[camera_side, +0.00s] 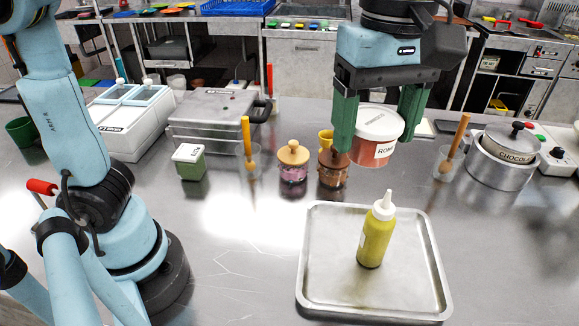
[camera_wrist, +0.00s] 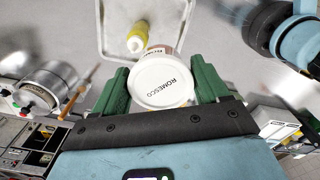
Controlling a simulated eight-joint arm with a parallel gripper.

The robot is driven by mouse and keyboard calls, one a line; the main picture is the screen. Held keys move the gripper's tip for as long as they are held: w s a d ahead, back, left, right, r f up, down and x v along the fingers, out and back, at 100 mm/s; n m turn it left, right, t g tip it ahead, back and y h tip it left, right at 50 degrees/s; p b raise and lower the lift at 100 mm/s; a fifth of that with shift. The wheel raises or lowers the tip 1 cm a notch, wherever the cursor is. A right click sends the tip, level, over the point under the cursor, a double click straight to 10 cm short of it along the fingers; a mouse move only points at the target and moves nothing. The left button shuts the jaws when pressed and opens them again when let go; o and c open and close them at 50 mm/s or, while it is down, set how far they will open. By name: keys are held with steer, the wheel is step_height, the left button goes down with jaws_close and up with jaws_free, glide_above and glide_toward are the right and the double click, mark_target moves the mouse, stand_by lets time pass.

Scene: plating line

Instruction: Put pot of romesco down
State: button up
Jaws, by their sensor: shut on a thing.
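The pot of romesco (camera_side: 374,150) has a white lid and a reddish body with a white label band. My gripper (camera_side: 377,140), with green fingers, is shut on it and holds it upright in the air above the steel worktop, behind the tray as the side view shows it. In the wrist view the pot's lid (camera_wrist: 160,85) reads ROMESCO and sits between my two fingers (camera_wrist: 163,88). The metal tray (camera_side: 325,285) lies on the worktop, with a yellow-green squeeze bottle (camera_side: 376,235) standing upright on it. The tray also shows in the wrist view (camera_wrist: 185,14).
Two small jars (camera_side: 292,168) (camera_side: 333,172) stand behind the tray. A green tub (camera_side: 189,163) stands left. The tray is bare around the bottle.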

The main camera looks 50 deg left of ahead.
steer(key=w+a+f+n, duration=0.2)
steer(key=w+n, duration=0.2)
steer(key=w, duration=0.4)
steer(key=w+a+f+n, duration=0.2)
steer(key=w+n, duration=0.2)
steer(key=w, duration=0.4)
step_height(320, 180, down, 11)
steer(key=w+a+f, duration=0.2)
steer(key=a, duration=0.1)
steer(key=w+a+f, duration=0.2)
steer(key=a, duration=0.1)
steer(key=w+a+f, duration=0.3)
steer(key=shift+f, duration=1.9)
steer(key=shift+f, duration=0.15)
steer(key=o, duration=1.1)
